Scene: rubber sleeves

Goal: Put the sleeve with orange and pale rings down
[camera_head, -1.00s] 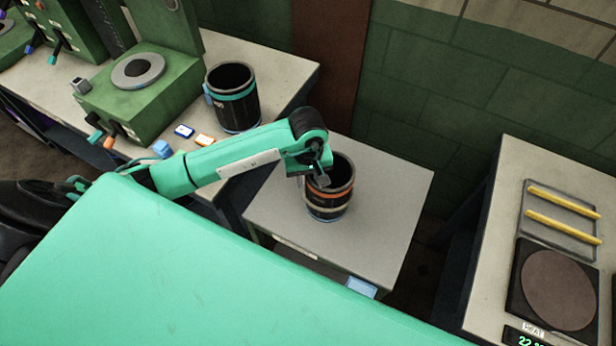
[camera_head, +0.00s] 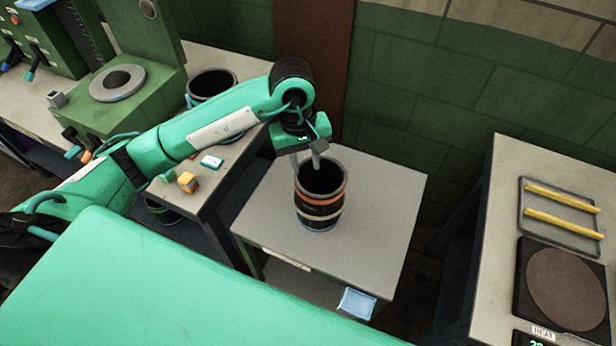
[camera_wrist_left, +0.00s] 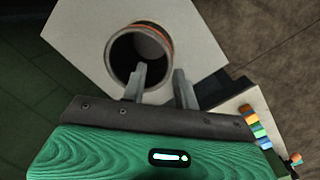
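The dark sleeve with orange and pale rings (camera_head: 319,207) stands upright on the small grey table (camera_head: 375,215), its open end up. One finger is over the opening and the other is outside the wall. In the left wrist view, the sleeve (camera_wrist_left: 118,72) shows its round mouth, and the fingers (camera_wrist_left: 160,80) have a clear gap between them. I cannot tell whether either finger touches the rim. My right gripper is not in view.
Another dark sleeve (camera_head: 211,84) stands on the left bench beside a green machine (camera_head: 118,95). Small coloured blocks (camera_head: 188,182) lie at that bench's edge. The right bench holds a tray with yellow rods (camera_head: 560,208) and a hot plate (camera_head: 566,290). The table right of the sleeve is clear.

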